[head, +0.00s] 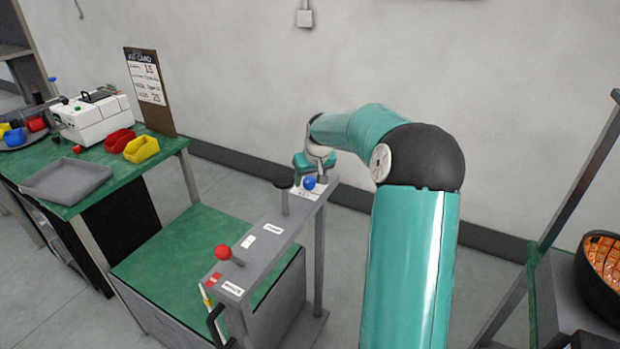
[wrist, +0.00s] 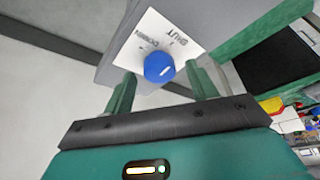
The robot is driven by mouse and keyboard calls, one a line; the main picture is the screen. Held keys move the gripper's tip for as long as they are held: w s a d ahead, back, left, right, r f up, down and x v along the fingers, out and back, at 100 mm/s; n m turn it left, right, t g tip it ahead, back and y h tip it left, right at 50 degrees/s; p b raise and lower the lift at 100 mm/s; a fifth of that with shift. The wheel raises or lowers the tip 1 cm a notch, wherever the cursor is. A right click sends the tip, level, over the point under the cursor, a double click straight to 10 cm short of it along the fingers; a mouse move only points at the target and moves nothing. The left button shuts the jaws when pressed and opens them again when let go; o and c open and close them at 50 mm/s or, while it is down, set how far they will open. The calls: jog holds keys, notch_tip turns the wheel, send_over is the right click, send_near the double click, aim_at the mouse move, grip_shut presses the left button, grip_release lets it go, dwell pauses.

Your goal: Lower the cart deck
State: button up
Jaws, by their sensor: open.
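The cart has a green deck (head: 185,250) set low beside a grey raised bar (head: 262,243). A blue knob (head: 309,184) sits on a white label plate at the bar's far end. In the wrist view the blue knob (wrist: 158,67) has a white mark, and its plate (wrist: 150,35) carries words that look like DOWN and SHUT, upside down. My gripper (wrist: 160,72) is open, with one finger on each side of the knob; I cannot tell whether they touch it. In the head view my gripper (head: 315,160) is partly hidden by its wrist, just above the knob.
A red ball-topped lever (head: 223,252) and a dark post (head: 284,195) stand on the bar. A green bench (head: 125,170) at left holds a grey tray (head: 67,181), red and yellow bins and a white machine. A rack (head: 560,290) with a dark bowl stands at right.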

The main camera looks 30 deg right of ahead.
jog(key=shift+f, duration=0.2)
jog(key=shift+c, duration=0.5)
jog(key=c, duration=0.9)
jog(key=shift+w+m+h, duration=0.1)
jog(key=shift+m+h, duration=0.2)
jog(key=shift+m, duration=0.4)
jog(key=o, duration=1)
